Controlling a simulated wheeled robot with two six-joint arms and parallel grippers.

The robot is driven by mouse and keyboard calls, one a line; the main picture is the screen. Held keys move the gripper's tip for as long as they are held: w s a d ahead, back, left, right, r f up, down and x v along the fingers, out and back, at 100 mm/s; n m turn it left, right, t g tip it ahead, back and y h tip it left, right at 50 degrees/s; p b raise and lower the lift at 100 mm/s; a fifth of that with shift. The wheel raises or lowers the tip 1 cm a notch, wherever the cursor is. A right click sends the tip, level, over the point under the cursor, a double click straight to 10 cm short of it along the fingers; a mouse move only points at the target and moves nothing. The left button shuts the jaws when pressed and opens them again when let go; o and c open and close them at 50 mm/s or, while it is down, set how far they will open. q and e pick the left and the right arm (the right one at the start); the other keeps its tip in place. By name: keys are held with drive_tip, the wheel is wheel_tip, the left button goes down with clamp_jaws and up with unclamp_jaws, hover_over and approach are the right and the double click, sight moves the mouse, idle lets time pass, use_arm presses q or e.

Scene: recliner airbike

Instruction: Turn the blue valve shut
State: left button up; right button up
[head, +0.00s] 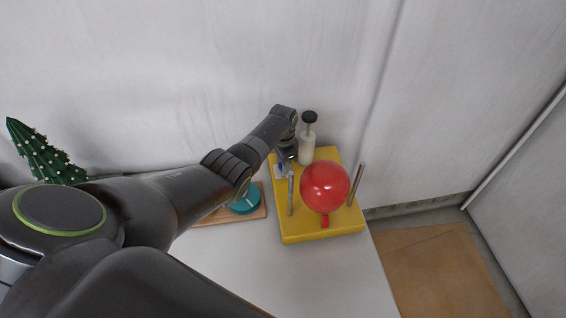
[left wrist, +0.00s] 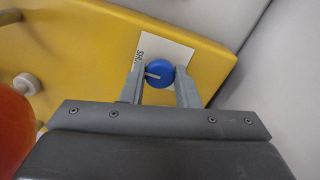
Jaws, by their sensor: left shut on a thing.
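The blue valve (left wrist: 159,73) is a round knob with a pale pointer line, on a white label plate (left wrist: 176,50) on the yellow board. In the left wrist view the two fingers of my left gripper (left wrist: 159,80) stand on either side of the knob and are shut on it. The pointer line points left in that view. In the head view my left gripper (head: 285,160) reaches down at the back left of the yellow board (head: 318,230), and only a small bit of blue (head: 281,167) shows beside it. My right gripper is not in view.
A red ball (head: 325,187) sits on the board between two metal posts (head: 356,184). A white pump with a black knob (head: 307,146) stands behind it, close to my gripper. A teal dial (head: 245,203) lies to the left. A cactus (head: 42,153) stands far left.

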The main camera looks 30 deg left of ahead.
use_arm(q)
drive_tip(key=shift+w+r, duration=0.1)
idle(0.3)
drive_tip(key=o, duration=1)
wheel_tip(320, 180, up, 17)
drive_tip(key=shift+r, duration=0.15)
idle(0.3)
